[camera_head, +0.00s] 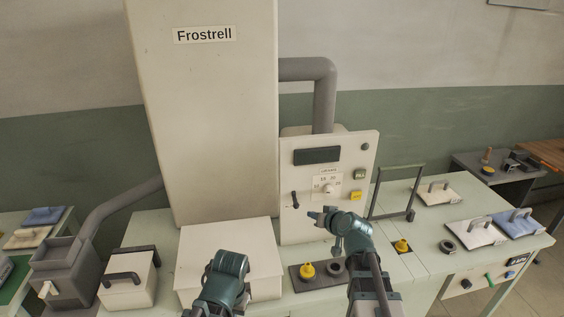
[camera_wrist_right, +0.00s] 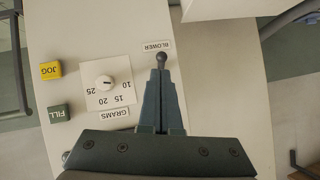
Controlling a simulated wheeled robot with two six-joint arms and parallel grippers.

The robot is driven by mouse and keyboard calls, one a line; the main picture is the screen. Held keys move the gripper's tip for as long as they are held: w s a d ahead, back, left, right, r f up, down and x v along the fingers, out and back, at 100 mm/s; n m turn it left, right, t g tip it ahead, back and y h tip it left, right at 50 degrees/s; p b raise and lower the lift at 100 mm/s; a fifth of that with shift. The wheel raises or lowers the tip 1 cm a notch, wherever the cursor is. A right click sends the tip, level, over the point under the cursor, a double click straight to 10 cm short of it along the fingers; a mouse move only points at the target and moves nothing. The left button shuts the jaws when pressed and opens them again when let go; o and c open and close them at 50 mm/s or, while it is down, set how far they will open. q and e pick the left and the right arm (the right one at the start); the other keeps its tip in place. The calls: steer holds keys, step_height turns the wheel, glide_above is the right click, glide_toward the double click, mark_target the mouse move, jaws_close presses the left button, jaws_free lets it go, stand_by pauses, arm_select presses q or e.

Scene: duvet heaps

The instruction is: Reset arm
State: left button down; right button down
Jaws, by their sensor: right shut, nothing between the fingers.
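My right gripper (camera_head: 312,215) is in front of the pale control panel (camera_head: 345,160), pointing left, with its fingers together. In the right wrist view its closed fingers (camera_wrist_right: 160,80) hold nothing. The dark blower lever (camera_head: 294,199) stands on the panel just above and left of the gripper in the head view. In the right wrist view the lever's round knob (camera_wrist_right: 162,60) shows just beyond the fingertips; I cannot tell whether they touch. My left arm shows low in the head view, but its gripper fingers do not show.
The panel carries a grams dial (camera_head: 328,189), a green fill button (camera_head: 359,174) and a yellow jog button (camera_head: 356,196). A black tray (camera_head: 318,284) with a yellow knob lies below. A dark upright frame (camera_head: 397,191) stands right of the panel. A pale box (camera_head: 228,250) is at left.

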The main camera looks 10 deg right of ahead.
steer(key=s+a+f+n+g, duration=0.25)
steer(key=s+a+f, duration=0.2)
steer(key=a, duration=0.25)
steer(key=s+a+f+n+g, duration=0.1)
steer(key=s+a+f+g, duration=0.25)
steer(key=s+a, duration=0.25)
steer(key=s+a+f+g+h, duration=0.1)
steer(key=s+f+g+h, duration=0.1)
steer(key=s, duration=0.5)
steer(key=s+a+f+g+h+b, duration=0.1)
steer(key=s+g+h, duration=0.1)
steer(key=s, duration=0.6)
steer(key=shift+a+f+n+g, duration=0.3)
steer(key=shift+f+n+g, duration=0.05)
steer(key=shift+g, duration=0.55)
